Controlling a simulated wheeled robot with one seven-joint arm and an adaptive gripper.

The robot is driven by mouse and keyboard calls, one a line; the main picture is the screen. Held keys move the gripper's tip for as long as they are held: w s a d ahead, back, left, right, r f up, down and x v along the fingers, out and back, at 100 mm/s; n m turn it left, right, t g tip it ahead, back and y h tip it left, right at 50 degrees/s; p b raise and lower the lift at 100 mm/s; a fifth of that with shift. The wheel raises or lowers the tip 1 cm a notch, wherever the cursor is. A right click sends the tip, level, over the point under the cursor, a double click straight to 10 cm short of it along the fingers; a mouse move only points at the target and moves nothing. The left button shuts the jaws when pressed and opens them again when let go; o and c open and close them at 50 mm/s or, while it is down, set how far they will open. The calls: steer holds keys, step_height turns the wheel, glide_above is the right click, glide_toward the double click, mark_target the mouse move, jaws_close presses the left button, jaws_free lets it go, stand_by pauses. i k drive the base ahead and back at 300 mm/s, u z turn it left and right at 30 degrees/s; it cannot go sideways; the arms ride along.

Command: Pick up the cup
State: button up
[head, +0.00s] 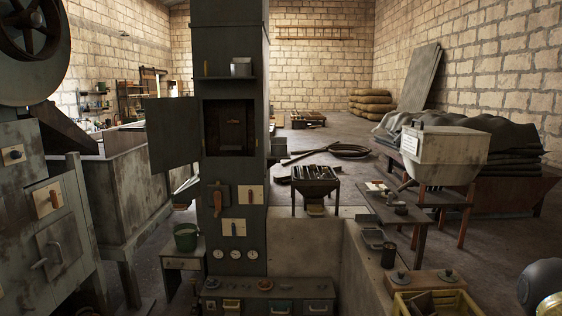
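No single thing stands out clearly as the cup. A small dark cylindrical vessel (389,256) that looks cup-like stands upright on the ledge at the right of centre, in front of a dark tray (372,238). A small dark round item (400,208) lies on the wooden side table (408,216); it is too small to tell what it is. A green bucket (186,238) with a handle stands on a small stand left of the column.
A dark column (236,185) with an open cabinet door (173,132) rises left of centre. A wooden board (423,280) with two knobbed lids lies behind a yellow crate (470,304). A pale hopper (445,152) stands right. Open floor (335,135) lies behind.

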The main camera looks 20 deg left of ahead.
mark_target(279, 145)
steer(key=u, duration=1.45)
steer(key=i, duration=1.4)
steer(key=u, duration=0.35)
